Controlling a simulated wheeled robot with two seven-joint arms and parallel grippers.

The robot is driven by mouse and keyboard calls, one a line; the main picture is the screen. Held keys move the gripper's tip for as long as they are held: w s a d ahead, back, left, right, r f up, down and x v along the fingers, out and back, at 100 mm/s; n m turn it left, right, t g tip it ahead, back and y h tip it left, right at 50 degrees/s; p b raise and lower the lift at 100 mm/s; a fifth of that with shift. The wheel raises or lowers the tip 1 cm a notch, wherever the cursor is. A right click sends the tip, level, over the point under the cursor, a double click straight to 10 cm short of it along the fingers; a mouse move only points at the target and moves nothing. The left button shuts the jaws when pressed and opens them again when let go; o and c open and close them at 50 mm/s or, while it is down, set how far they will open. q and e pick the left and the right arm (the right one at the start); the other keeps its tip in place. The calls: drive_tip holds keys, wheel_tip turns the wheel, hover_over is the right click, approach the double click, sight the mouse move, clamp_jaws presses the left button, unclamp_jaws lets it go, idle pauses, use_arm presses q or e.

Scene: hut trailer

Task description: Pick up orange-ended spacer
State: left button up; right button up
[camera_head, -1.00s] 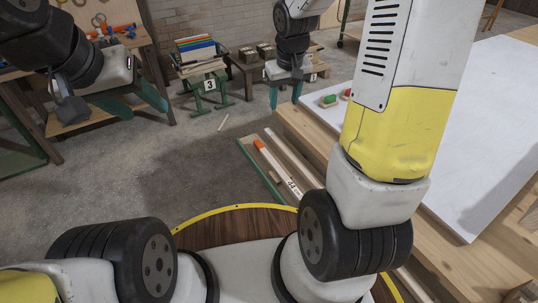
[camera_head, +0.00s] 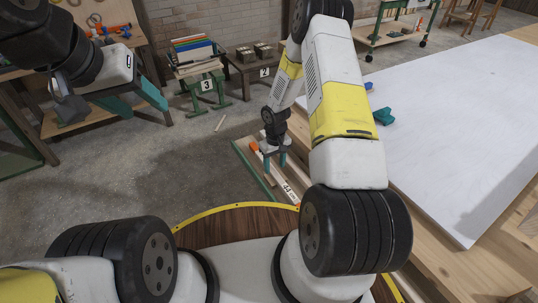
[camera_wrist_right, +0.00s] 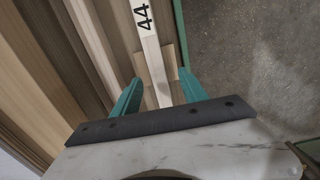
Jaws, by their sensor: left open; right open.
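The orange-ended spacer (camera_head: 279,179) is a long pale bar with a black "44" label and an orange far end, lying low beside the worktable in the head view. My right gripper (camera_head: 275,163) is open over it, near the orange end. In the right wrist view, the spacer (camera_wrist_right: 148,40) runs between the open teal fingers of the right gripper (camera_wrist_right: 158,88); contact cannot be told. The orange end is not seen there. My left gripper (camera_head: 135,98) is open and empty at the upper left, away from the spacer.
Wooden boards (camera_wrist_right: 90,35) lie alongside the spacer, and a green edge (camera_head: 253,171) borders them. The white-topped worktable (camera_head: 450,130) stands to the right, with a teal object (camera_head: 383,116) on it. Stand 3 (camera_head: 203,75) is at the back. The grey floor at left is open.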

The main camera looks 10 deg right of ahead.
sight(276, 174)
drive_tip(key=f, duration=0.4)
drive_tip(key=shift+d+f, duration=0.25)
drive_tip(key=shift+d, duration=0.05)
drive_tip(key=shift+c, duration=0.2)
drive_tip(key=shift+s, duration=0.1)
clamp_jaws()
idle(1.1)
